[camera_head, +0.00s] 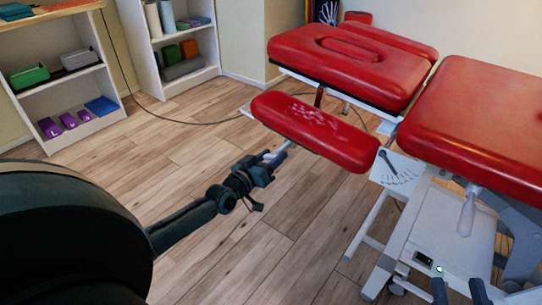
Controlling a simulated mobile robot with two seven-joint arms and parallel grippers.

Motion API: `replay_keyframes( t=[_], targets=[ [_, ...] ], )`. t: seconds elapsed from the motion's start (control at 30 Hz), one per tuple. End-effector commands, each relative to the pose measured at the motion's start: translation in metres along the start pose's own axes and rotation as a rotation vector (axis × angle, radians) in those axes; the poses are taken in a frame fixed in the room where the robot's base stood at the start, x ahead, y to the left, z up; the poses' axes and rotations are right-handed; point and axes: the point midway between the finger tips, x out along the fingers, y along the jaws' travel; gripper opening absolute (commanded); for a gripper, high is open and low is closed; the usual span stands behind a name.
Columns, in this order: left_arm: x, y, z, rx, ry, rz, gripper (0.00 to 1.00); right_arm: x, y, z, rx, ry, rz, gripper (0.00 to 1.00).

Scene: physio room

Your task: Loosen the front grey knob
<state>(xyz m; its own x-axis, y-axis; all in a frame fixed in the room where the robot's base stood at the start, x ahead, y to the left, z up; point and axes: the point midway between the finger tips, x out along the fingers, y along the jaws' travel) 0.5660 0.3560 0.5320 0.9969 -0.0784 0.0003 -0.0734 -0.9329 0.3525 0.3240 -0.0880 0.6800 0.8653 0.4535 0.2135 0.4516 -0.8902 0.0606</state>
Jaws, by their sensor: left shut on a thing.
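The treatment table has red padded sections on a pale metal frame. The front grey knob (273,155) sits under the left end of the small front red armrest pad (315,132), mostly hidden by my gripper. My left gripper (267,166) reaches in from the left and is shut on this knob. My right gripper (460,291) shows only as two dark fingertips at the bottom edge, spread apart with nothing between them, in front of the table base.
The large red pads (480,125) and a white handle (467,213) are at the right. A fan-shaped scale plate (399,172) is beside the armrest. Shelves (75,85) stand at the back left. A cable (190,123) crosses the otherwise open wooden floor.

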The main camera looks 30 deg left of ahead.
Motion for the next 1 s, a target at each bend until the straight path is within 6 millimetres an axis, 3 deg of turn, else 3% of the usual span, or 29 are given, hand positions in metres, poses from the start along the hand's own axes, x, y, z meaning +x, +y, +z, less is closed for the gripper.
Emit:
replay_keyframes(
  t=[1.0],
  targets=[
    [-0.0006,-0.0023,0.0034,-0.924,-0.003,-0.002,0.26,0.0006,0.0002,-0.0002,0.003,0.014,-0.011,0.36]
  ],
)
